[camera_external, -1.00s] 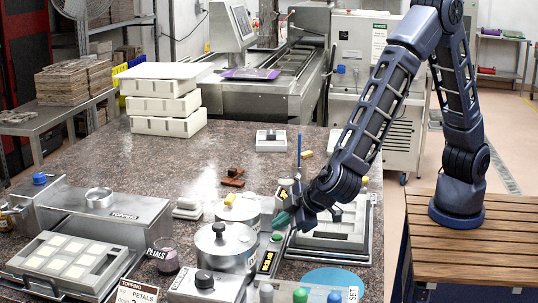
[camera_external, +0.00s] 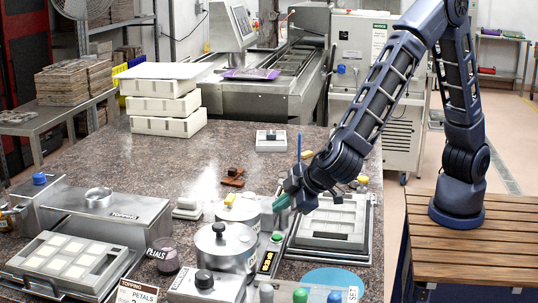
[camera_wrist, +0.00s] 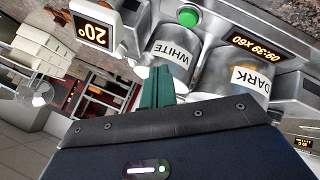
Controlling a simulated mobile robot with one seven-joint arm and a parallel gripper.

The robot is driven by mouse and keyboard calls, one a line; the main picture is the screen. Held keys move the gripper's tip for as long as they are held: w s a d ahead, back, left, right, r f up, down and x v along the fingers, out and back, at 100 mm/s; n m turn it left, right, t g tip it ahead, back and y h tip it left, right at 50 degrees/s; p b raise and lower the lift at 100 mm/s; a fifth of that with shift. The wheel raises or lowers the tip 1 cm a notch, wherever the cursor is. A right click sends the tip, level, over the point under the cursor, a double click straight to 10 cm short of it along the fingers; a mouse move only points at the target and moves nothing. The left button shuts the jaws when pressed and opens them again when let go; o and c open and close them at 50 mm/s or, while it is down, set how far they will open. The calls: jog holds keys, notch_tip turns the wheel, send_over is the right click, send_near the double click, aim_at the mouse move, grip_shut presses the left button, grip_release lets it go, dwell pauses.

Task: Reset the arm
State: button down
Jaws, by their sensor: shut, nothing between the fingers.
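My gripper (camera_external: 281,203) is shut and empty. Its green fingertips are above the counter, just right of the metal pots and left of the mould tray (camera_external: 333,222). In the wrist view, the closed green fingers (camera_wrist: 157,86) show in front of the pot labelled WHITE (camera_wrist: 172,58), and the pot labelled DARK (camera_wrist: 240,72) is to the right. I cannot tell whether the fingers touch anything.
Two lidded pots (camera_external: 222,246) stand close to my gripper. A topping box (camera_external: 110,217) and a tray of white pieces (camera_external: 65,262) are at the left. A stack of white moulds (camera_external: 165,100) stands at the back. The middle granite counter (camera_external: 130,160) is mostly clear.

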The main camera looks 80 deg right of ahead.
jog(key=s+d+r+m+g, duration=0.1)
jog(key=s+d+r, duration=0.1)
jog(key=d+r, duration=0.5)
jog(key=s+d+r+m+g, duration=0.1)
jog(key=s+d+r, duration=0.15)
jog(key=d, duration=0.85)
jog(key=s+d+r+m+g, duration=0.1)
jog(key=s+d+r+m, duration=0.2)
jog(key=d, duration=0.7)
jog(key=s+d+r+y, duration=0.1)
jog(key=s+d, duration=0.3)
jog(key=s, duration=0.3)
jog(key=s+d+r+y, duration=0.1)
jog(key=s+d+r, duration=0.1)
jog(key=s+d, duration=0.2)
jog(key=s+d+r+g+y, duration=0.1)
jog(key=s+d, duration=0.3)
jog(key=s, duration=0.6)
jog(key=shift+s+r, duration=0.35)
jog(key=shift+r, duration=0.2)
